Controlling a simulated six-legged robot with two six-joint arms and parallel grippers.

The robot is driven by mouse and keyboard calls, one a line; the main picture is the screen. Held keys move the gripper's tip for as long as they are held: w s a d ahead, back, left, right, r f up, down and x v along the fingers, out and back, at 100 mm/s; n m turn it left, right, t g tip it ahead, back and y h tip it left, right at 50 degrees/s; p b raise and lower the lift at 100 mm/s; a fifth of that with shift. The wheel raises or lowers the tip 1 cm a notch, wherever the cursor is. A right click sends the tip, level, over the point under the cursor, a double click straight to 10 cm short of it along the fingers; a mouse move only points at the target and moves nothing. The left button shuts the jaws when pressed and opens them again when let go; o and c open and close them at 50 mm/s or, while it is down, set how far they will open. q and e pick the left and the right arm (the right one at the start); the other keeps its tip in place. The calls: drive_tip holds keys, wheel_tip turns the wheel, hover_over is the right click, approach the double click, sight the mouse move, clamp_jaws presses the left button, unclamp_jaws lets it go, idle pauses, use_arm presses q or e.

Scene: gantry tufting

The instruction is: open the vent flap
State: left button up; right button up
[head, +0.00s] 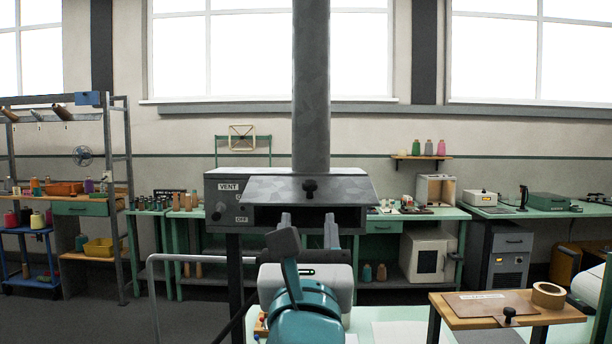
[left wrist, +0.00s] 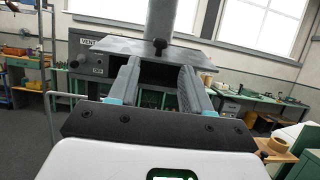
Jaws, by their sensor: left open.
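A black knob (head: 310,188) sits on the flap; the flap (left wrist: 185,55) and knob (left wrist: 160,45) also show in the left wrist view. My left gripper (head: 309,220) is open and empty, its fingers pointing at the opening, below the knob. I cannot tell how far the fingertips are from the flap. My right gripper is not in view.
A small wooden table (head: 455,312) with a tape roll (head: 548,294) stands at the lower right. A grey rail (head: 152,290) is at the lower left. Green workbenches (head: 440,214) line the wall, and a shelf rack (head: 118,200) stands at the left.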

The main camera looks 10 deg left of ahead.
sight(310, 188)
use_arm(q)
drive_tip(key=p+x, duration=0.5)
drive_tip(key=x, duration=0.5)
drive_tip(key=shift+w+r, duration=0.15)
drive_tip(key=shift+w, duration=0.15)
drive_tip(key=shift+w+a, duration=0.1)
drive_tip(key=shift+w, duration=0.4)
drive_tip(key=shift+s, duration=0.1)
drive_tip(key=shift+c, duration=0.3)
